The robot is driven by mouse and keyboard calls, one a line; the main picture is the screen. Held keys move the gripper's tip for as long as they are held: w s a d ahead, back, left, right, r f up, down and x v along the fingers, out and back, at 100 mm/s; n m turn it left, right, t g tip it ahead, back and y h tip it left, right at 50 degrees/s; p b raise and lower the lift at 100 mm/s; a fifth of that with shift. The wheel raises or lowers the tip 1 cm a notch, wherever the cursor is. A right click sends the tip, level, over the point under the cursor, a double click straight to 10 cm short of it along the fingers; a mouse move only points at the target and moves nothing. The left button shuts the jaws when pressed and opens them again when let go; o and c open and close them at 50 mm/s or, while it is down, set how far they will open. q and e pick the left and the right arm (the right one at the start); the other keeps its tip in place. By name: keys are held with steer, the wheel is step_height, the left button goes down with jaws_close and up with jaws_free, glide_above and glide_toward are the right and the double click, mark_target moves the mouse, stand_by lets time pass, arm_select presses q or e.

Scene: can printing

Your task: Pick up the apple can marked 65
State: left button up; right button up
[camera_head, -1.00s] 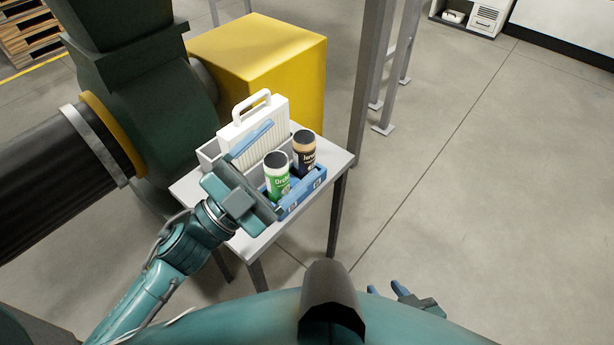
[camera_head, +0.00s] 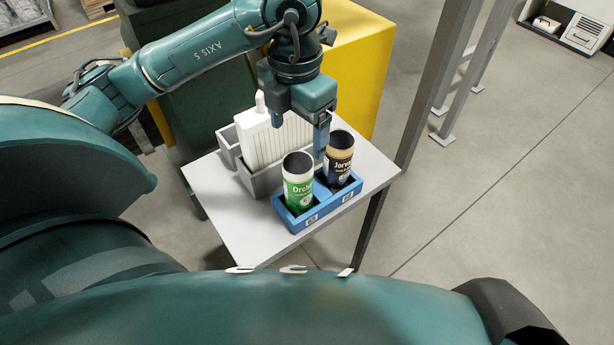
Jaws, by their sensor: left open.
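A green and white can (camera_head: 298,188) with a dark top stands upright in the left slot of a blue two-slot holder (camera_head: 291,222) on the small table. Its label begins "Orch"; I see no apple picture or number 65 clearly. A dark and tan can (camera_head: 338,163) with a label like "Jarv" stands in the right slot. My left gripper (camera_head: 299,140) points down, open and empty, above and behind the cans. One blue finger is just behind and between the cans; whether it touches one I cannot tell. My right gripper is out of view.
A grey caddy (camera_head: 260,181) with a white ribbed handled piece (camera_head: 262,137) stands beside the holder. The light table (camera_head: 225,209) has free room at its front left. A yellow block (camera_head: 365,50) is behind, and a grey post (camera_head: 437,80) rises at the right.

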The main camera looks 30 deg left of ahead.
mark_target(298, 163)
arm_select(q)
step_height(298, 163, down, 6)
steer(key=shift+s+f, duration=0.1)
steer(key=shift+f, duration=0.05)
step_height(298, 163, down, 6)
steer(key=shift+b, duration=0.35)
steer(key=shift+f, duration=0.1)
steer(key=c, duration=1)
